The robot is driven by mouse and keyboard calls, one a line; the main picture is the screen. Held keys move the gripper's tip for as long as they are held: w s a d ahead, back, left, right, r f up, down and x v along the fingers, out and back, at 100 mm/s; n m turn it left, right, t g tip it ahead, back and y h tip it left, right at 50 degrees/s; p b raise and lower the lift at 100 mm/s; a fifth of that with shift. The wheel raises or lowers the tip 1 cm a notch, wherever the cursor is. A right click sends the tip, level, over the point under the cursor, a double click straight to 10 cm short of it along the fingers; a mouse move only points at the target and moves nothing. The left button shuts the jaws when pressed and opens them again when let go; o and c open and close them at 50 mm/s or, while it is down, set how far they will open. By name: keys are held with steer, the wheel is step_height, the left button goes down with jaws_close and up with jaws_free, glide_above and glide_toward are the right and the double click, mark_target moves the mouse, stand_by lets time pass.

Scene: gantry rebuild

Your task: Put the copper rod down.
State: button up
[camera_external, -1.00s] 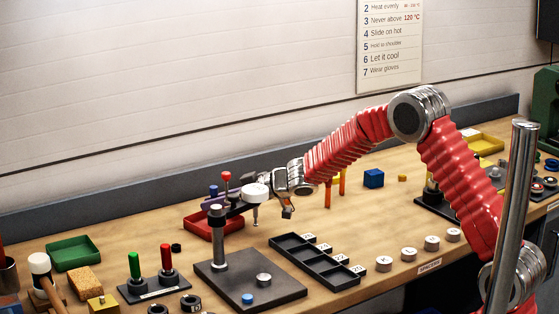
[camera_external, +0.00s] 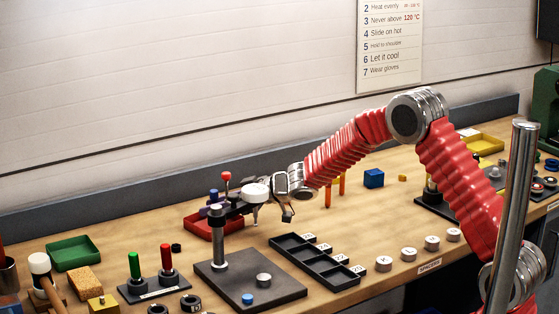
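My gripper (camera_external: 238,203) is at the end of the red arm, low over the bench, behind the upright metal post (camera_external: 219,246) on the dark base plate. Its dark fingers point left and are partly hidden by the post's top and a white round cap. Whether they are open or shut is too small to tell. I cannot make out a copper rod for certain in or near the fingers. Two orange upright rods (camera_external: 328,195) stand on the bench behind my wrist, partly covered by the arm; I cannot tell whether they are copper.
A red tray (camera_external: 204,228) lies behind the post, with a red-knobbed pin near it. A black compartment tray (camera_external: 316,262) lies right of the base plate (camera_external: 285,290). A green tray (camera_external: 73,253) and red and green pegs stand left. A blue cube (camera_external: 373,178) is behind.

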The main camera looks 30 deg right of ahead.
steer(key=shift+r, duration=0.1)
steer(key=v, duration=1.2)
stand_by(0.6)
